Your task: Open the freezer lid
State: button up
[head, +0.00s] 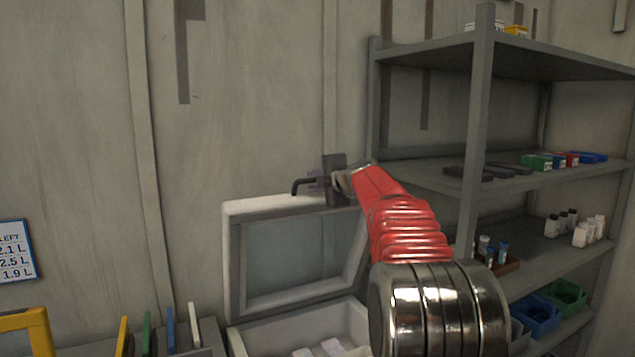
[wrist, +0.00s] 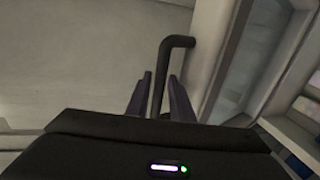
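The freezer (head: 300,330) is a white chest at the bottom middle of the head view. Its lid (head: 233,250), a white frame with a grey inner panel, stands raised and nearly upright, showing the open inside below it. A dark bent handle (head: 303,185) is at the lid's top edge; it also shows in the wrist view (wrist: 178,42). My gripper (head: 322,183) is at this handle. In the wrist view its two fingers (wrist: 160,95) stand on either side of the bar, with a narrow gap visible on each side. The gripper looks open around the handle.
A grey shelf rack (head: 480,120) with boxes, bottles and blue bins stands right of the freezer. Pale packages (head: 330,346) lie inside the freezer. Coloured upright panels (head: 147,330) and a yellow frame (head: 30,325) are at lower left. The wall is close behind the lid.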

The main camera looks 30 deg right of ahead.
jog(key=shift+o, duration=1.2)
jog(key=shift+s+d, duration=0.1)
jog(key=shift+d, duration=0.15)
jog(key=shift+s, duration=0.2)
jog(key=v, duration=1.3)
jog(key=shift+s+r, duration=0.15)
jog(key=shift+s, duration=0.05)
